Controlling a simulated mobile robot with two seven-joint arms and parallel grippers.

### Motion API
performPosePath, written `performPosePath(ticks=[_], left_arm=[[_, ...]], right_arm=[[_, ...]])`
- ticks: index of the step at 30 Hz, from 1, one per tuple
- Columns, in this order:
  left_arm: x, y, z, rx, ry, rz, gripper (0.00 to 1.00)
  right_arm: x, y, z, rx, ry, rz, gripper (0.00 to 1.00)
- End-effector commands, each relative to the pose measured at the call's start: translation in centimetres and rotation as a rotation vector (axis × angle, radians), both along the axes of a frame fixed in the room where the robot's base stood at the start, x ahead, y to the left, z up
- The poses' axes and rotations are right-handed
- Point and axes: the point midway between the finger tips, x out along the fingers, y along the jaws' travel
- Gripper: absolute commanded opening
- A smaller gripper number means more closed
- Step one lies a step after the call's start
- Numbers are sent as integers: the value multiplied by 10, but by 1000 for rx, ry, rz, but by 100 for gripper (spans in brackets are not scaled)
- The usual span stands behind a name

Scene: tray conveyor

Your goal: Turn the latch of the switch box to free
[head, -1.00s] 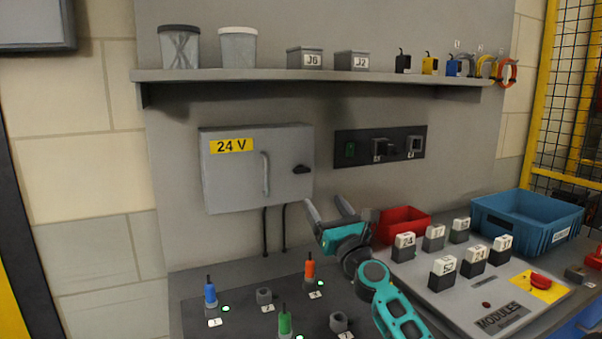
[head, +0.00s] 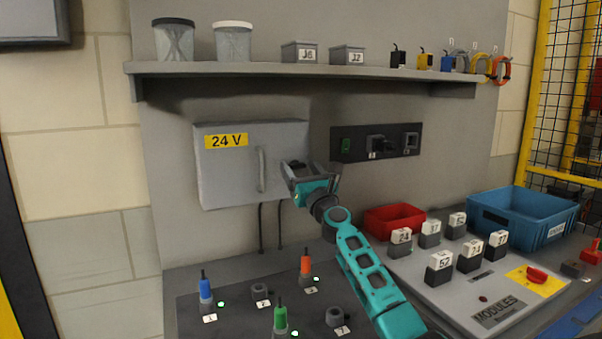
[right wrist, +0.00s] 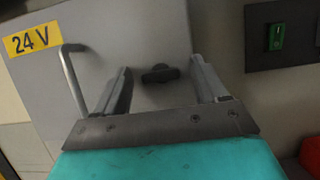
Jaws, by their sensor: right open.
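The grey switch box (head: 225,165) with a yellow 24 V label is on the wall, its door closed, a bar handle (head: 261,169) on its front. It also shows in the right wrist view (right wrist: 110,25). The black latch (right wrist: 160,73) sits right of the handle, its knob lying roughly level. In the head view my gripper mostly covers the latch. My right gripper (head: 297,165) is open in front of the latch. In the right wrist view its two fingers stand left and right of the latch, with gaps on both sides. My left gripper is not in view.
A black switch panel (head: 360,144) is on the wall just right of the box. A shelf (head: 300,72) with jars and small boxes runs above. Below are a red bin (head: 394,219), a blue bin (head: 520,218) and a board with coloured plugs.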

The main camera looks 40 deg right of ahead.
Motion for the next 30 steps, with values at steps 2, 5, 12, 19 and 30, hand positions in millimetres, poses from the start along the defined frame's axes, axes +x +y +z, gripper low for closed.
performPosePath(ticks=[2,5,12,19,30], left_arm=[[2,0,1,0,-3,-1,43],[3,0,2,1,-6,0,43],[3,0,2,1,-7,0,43],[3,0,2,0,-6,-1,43],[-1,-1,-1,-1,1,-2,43]], right_arm=[[1,0,0,-1,0,0,72],[1,0,0,-1,0,0,72],[0,0,0,0,0,0,57],[0,0,0,0,0,0,35],[0,0,0,-9,3,1,16]])
